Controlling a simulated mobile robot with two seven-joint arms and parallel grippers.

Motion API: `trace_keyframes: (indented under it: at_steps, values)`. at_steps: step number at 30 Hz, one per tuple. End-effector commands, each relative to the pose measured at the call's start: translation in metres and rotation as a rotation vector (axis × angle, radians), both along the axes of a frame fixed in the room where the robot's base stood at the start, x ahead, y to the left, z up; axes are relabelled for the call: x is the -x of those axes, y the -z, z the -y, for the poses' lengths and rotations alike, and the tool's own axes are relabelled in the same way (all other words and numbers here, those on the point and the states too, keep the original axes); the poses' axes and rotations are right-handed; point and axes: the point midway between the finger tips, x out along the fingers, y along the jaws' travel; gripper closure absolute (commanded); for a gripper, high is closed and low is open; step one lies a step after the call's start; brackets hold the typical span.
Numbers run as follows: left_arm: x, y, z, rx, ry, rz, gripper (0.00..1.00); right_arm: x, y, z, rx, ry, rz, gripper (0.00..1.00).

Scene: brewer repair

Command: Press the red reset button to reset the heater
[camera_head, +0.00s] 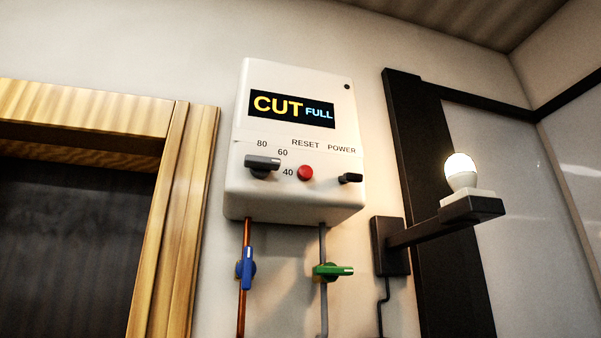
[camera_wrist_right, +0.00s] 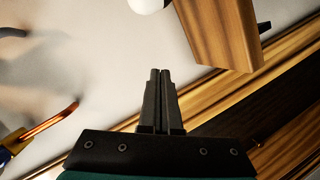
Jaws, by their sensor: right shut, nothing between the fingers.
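The white heater (camera_head: 295,185) hangs on the wall in the head view. Its display (camera_head: 292,109) reads "CUT FULL". The red reset button (camera_head: 305,172) sits on its lower front under the word RESET. A grey temperature knob (camera_head: 262,163) marked 80, 60 and 40 is left of the button, and a black power switch (camera_head: 350,178) is right of it. My right gripper (camera_wrist_right: 160,74) shows in the right wrist view with its two black fingers together and nothing between them. The button does not show there. No gripper shows in the head view.
A copper pipe with a blue valve (camera_head: 246,268) and a grey pipe with a green valve (camera_head: 332,271) run below the heater. A lamp (camera_head: 460,172) on a black wall bracket juts out at right. A wooden frame (camera_head: 172,220) stands at left.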

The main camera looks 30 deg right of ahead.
Motion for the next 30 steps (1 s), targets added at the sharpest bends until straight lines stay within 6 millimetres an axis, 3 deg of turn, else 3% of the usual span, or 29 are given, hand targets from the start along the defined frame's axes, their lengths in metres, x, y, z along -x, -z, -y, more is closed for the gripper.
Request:
trace_keyframes:
  at_steps: [1,7,14,23,30]
  values:
    - [0.000,0.000,0.000,0.000,0.000,0.000,0.47,-0.004,-0.025,0.001,0.031,0.007,0.031,1.00]
    - [0.000,0.000,0.000,0.000,0.000,0.000,0.47,-0.011,-0.110,0.009,0.152,0.047,0.125,1.00]
    - [0.000,0.000,0.000,0.000,0.000,0.000,0.47,0.001,-0.211,0.017,0.286,0.116,0.226,1.00]
    - [0.000,0.000,0.000,0.000,0.000,0.000,0.47,0.046,-0.339,0.029,0.440,0.245,0.346,1.00]
    - [0.000,0.000,0.000,0.000,0.000,0.000,0.47,0.106,-0.432,0.038,0.541,0.372,0.425,1.00]
